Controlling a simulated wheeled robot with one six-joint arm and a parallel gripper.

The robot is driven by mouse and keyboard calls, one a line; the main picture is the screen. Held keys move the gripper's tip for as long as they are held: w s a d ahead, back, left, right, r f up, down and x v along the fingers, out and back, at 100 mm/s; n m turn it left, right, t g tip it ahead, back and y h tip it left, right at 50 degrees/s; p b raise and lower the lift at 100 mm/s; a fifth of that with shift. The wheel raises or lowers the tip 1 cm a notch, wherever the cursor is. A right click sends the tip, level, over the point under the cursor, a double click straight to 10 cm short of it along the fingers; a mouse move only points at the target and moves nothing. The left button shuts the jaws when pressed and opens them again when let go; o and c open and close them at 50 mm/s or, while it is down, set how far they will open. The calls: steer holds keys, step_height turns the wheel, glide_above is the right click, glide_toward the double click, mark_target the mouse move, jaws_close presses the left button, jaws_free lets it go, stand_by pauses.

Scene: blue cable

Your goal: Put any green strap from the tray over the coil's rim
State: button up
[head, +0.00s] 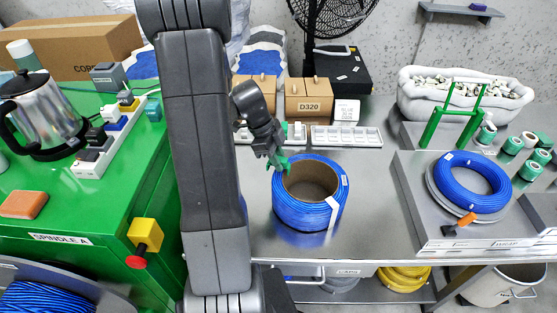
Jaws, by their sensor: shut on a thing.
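The blue cable coil (290,212) stands on the steel table with its round brown core open upward. A white label strip hangs on its right side. My gripper (277,160) is above the coil's back left rim, pointing down. It is shut on a small green strap (282,165), which shows at the fingertips right at the rim. I cannot tell whether the strap touches or straddles the rim. The white compartment tray (346,138) lies behind the coil; part of it is hidden by my gripper.
My arm's large upright link blocks the view left of the coil. Cardboard boxes (308,101) stand behind the tray. A second blue coil (472,182) lies on a raised grey platform at right. The table between the coil and platform is clear.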

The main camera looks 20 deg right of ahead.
steer(key=shift+f+b, duration=1.25)
steer(key=shift+b, duration=0.3)
stand_by(0.4)
steer(key=shift+r, duration=0.2)
steer(key=shift+r, duration=0.4)
steer(key=shift+r, duration=0.35)
steer(key=shift+r+p, duration=0.3)
steer(key=shift+f, duration=0.2)
stand_by(0.5)
steer(key=shift+f+b, duration=0.4)
steer(key=shift+b, duration=0.2)
steer(key=shift+f+b, duration=0.7)
steer(key=shift+b, duration=0.15)
